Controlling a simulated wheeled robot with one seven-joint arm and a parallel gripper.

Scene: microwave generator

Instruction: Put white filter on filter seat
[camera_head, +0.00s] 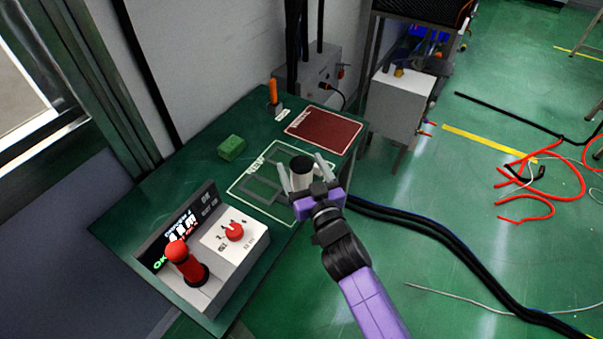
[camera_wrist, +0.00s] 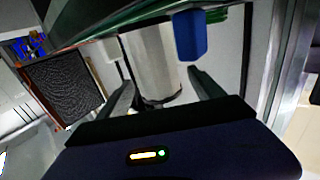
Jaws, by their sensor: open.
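A pale cylinder with a dark top (camera_head: 302,175), which looks like the white filter, stands on the green table inside a white-outlined area. In the wrist view the pale cylinder (camera_wrist: 152,60) fills the space ahead of the fingers. My gripper (camera_head: 303,168) is open, with one finger on each side of the cylinder. In the wrist view the gripper (camera_wrist: 160,80) shows apart fingers; I cannot tell whether they touch the cylinder. I cannot clearly identify the filter seat.
A control box (camera_head: 210,250) with a red joystick and red knob stands at the table's front left. A green block (camera_head: 231,148), a dark red mat (camera_head: 323,130) and an orange-handled item (camera_head: 273,92) lie farther back. Black cables (camera_head: 430,225) run on the floor at right.

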